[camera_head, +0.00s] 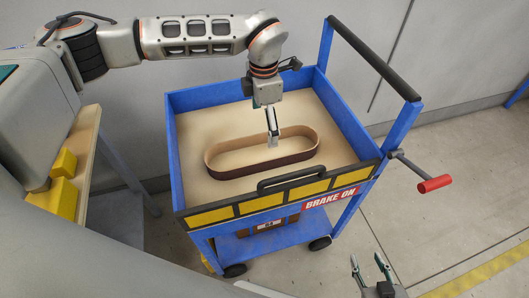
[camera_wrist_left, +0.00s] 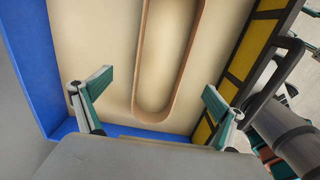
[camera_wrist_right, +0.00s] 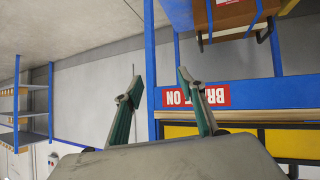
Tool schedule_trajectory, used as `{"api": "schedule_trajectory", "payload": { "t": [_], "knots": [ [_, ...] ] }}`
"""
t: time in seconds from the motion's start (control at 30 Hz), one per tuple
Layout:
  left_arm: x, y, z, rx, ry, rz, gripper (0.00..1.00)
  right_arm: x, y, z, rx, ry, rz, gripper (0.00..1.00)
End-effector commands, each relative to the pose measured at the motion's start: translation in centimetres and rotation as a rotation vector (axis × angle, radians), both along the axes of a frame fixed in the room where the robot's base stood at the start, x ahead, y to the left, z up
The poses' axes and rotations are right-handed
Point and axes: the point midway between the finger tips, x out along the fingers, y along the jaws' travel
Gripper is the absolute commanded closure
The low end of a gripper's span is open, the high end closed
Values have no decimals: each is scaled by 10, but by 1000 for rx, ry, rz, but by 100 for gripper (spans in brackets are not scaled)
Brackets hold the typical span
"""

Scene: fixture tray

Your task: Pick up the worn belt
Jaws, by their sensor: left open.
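The worn belt (camera_head: 222,169) is a dark brown oval loop with a tan inner face. It stands on edge on the beige bed of the blue cart (camera_head: 174,150). It also shows in the left wrist view (camera_wrist_left: 139,60), its near rounded end between my fingers in that picture. My left gripper (camera_head: 273,139) points down over the belt, its fingers open and apart from the belt in the left wrist view (camera_wrist_left: 157,90). My right gripper (camera_head: 370,265) is open and empty, low in front of the cart's right side; its spread fingers show in the right wrist view (camera_wrist_right: 157,82).
The cart has raised blue walls, a black front handle (camera_head: 290,179) and a red-ended lever (camera_head: 434,184) at right. A "BRAKE ON" label (camera_head: 331,199) is on its front. A wooden shelf with yellow blocks (camera_head: 62,163) stands at left. The floor at right is clear.

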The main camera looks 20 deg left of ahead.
Motion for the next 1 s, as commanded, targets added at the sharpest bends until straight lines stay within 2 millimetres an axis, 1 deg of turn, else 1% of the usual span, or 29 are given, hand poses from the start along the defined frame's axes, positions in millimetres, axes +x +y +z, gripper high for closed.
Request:
{"api": "schedule_trajectory", "payload": {
  "t": [0.03,0.1,0.17,0.27,0.4,0.57,0.8,0.9,1.0],
  "knots": [
    [-2,0,-21,0,14,0,4,-9,1,-16,-1,16,5,60],
    [-2,0,-29,0,22,0,4,-17,2,-25,-2,32,8,60],
    [-3,0,-33,0,24,1,4,-21,2,-30,-3,40,11,60],
    [-3,0,-39,0,25,0,4,-19,2,-29,-3,36,12,60],
    [-3,0,-51,0,24,0,4,-14,2,-23,-1,21,11,60],
    [-4,2,-67,0,24,1,4,-10,0,-20,-4,13,8,60],
    [-6,4,-101,-2,26,1,4,-9,-2,-24,-8,12,6,60],
    [-6,4,-108,-1,23,0,4,-9,-3,-25,-10,14,6,60],
    [-6,4,-109,-1,21,0,4,-9,-3,-25,-11,14,7,60]
  ]
}}
